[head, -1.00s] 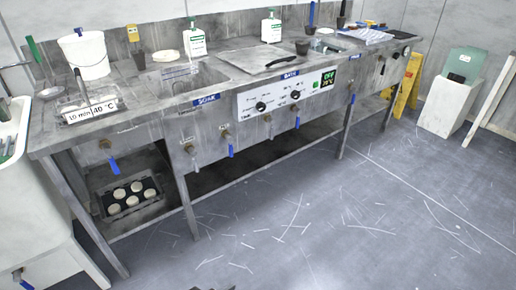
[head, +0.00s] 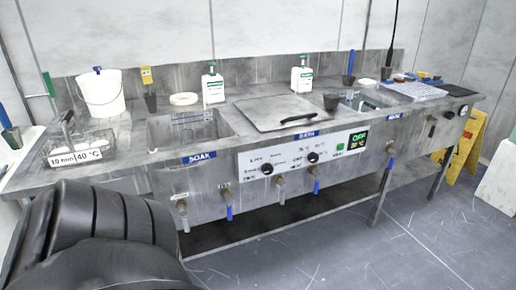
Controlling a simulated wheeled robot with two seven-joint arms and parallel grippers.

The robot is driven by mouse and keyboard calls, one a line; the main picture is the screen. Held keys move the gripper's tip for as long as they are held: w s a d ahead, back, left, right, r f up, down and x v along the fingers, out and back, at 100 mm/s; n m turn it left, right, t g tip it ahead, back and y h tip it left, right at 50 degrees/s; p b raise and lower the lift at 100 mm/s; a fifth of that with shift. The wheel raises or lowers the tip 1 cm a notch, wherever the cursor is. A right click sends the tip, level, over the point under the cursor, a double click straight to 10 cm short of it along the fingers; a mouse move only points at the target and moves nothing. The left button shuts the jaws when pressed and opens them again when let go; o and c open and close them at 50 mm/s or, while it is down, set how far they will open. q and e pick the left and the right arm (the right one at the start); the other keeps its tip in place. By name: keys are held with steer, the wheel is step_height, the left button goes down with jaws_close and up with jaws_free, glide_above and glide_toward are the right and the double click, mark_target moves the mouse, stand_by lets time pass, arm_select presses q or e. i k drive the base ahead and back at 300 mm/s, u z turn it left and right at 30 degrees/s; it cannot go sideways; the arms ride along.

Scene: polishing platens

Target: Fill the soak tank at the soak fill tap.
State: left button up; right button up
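The soak tank (head: 160,133) is a grey metal basin sunk in the left part of the bench, above the blue SOAK label (head: 199,157). Its grey walls show, but I cannot tell whether it holds water. A black arm link of mine fills the lower left. Neither gripper is in view.
A lidded bath (head: 285,113) and control panel (head: 260,158) are right of the soak tank. A white bucket (head: 101,96) and a basket labelled 10 min 40 °C (head: 77,157) stand at left. A yellow floor sign (head: 462,150) is at far right. Open floor lies in front.

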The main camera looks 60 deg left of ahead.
mark_target(229, 210)
steer(key=u, duration=0.65)
steer(key=i, duration=0.95)
steer(key=u, duration=1)
